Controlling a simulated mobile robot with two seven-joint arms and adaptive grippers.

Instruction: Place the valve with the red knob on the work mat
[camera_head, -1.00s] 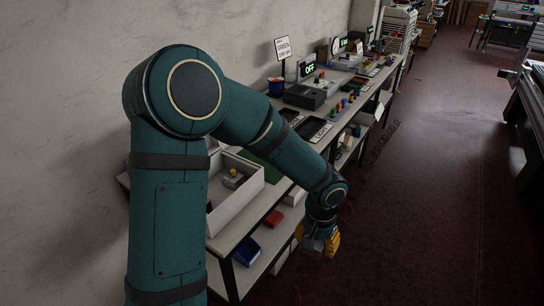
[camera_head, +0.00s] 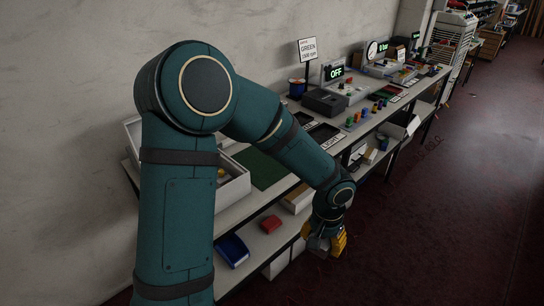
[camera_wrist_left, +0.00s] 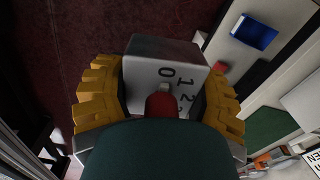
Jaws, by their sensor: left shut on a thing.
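The valve with the red knob is a grey block (camera_wrist_left: 165,62) marked 0, 1, 2, with its red knob (camera_wrist_left: 161,104) facing the left wrist camera. My left gripper (camera_head: 328,242) is shut on it, with yellow fingers on both sides. In the head view the gripper hangs in front of the table's front edge, over the floor side, and only a little grey of the valve shows. The green work mat (camera_head: 262,168) lies on the tabletop, partly hidden by my left arm. It also shows at the right of the left wrist view (camera_wrist_left: 272,129). My right gripper is not in view.
A white open tray (camera_head: 239,186) stands left of the mat, partly behind my arm. Dark trays, coloured-knob parts and a box (camera_head: 325,102) sit farther along the table. A blue bin (camera_head: 232,250) and a red item (camera_head: 270,224) lie on the lower shelf.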

